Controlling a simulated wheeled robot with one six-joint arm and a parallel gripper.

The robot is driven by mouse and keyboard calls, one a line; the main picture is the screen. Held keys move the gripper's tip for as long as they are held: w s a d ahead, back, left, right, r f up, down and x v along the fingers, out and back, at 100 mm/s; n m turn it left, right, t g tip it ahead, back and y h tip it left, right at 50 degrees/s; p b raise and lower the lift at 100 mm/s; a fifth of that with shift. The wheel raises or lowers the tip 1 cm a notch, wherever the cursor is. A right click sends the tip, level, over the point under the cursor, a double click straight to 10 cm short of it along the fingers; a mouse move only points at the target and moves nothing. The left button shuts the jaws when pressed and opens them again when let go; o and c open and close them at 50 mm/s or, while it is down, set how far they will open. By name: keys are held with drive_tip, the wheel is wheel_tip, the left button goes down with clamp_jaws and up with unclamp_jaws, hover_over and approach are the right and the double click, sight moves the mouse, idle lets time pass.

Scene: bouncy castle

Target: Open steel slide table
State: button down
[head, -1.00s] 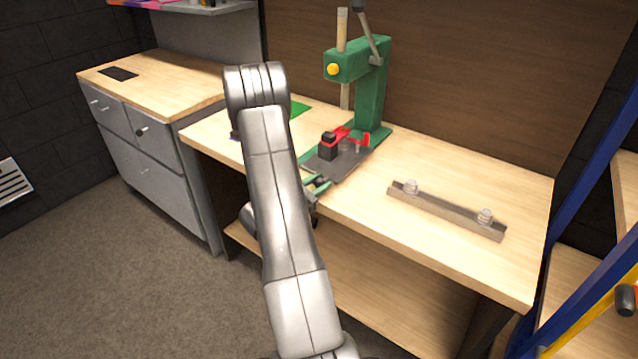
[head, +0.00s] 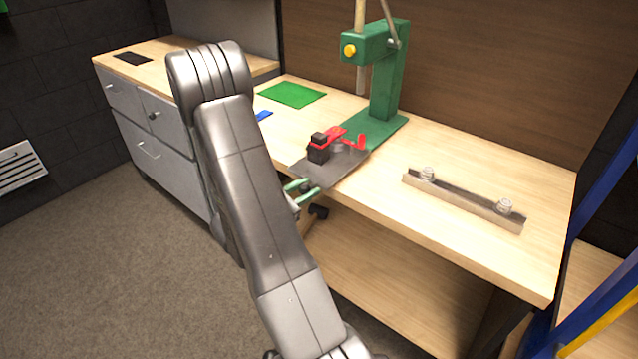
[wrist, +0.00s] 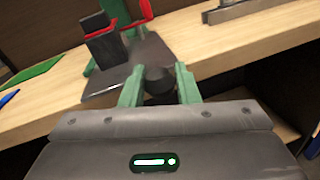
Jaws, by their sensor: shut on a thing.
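The steel slide table (head: 338,172) is a dark grey plate on the foot of the green press (head: 385,85). Its front end sticks out past the bench's front edge. A black block (head: 318,150) and a red part (head: 352,140) sit on it. In the wrist view the plate (wrist: 112,84) is ahead, with a dark round knob (wrist: 158,80) at its near end. My gripper (head: 302,188) is at that front end. In the wrist view its green fingers (wrist: 159,88) are on either side of the knob, shut on it. The fingers partly hide the knob.
The wooden bench top (head: 470,170) carries a metal bar with two clear knobs (head: 465,197) on the right. A green sheet (head: 292,94) and a small blue item (head: 263,116) lie at the left. A grey drawer cabinet (head: 150,140) stands further left. Open floor (head: 110,270) lies in front.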

drive_tip(key=shift+s+d+b+v, duration=0.1)
drive_tip(key=shift+v, duration=0.75)
drive_tip(key=shift+s+d+b+v, duration=0.1)
drive_tip(key=shift+s+b+v, duration=0.05)
drive_tip(key=shift+v, duration=0.65)
drive_tip(key=shift+s+d+b+v, duration=0.1)
drive_tip(key=shift+d+v, duration=0.05)
drive_tip(key=shift+v, duration=0.7)
drive_tip(key=c, duration=1.1)
unclamp_jaws()
drive_tip(key=shift+c, duration=0.2)
drive_tip(key=v, duration=1.3)
drive_tip(key=shift+s+a, duration=0.3)
drive_tip(key=x, duration=1.4)
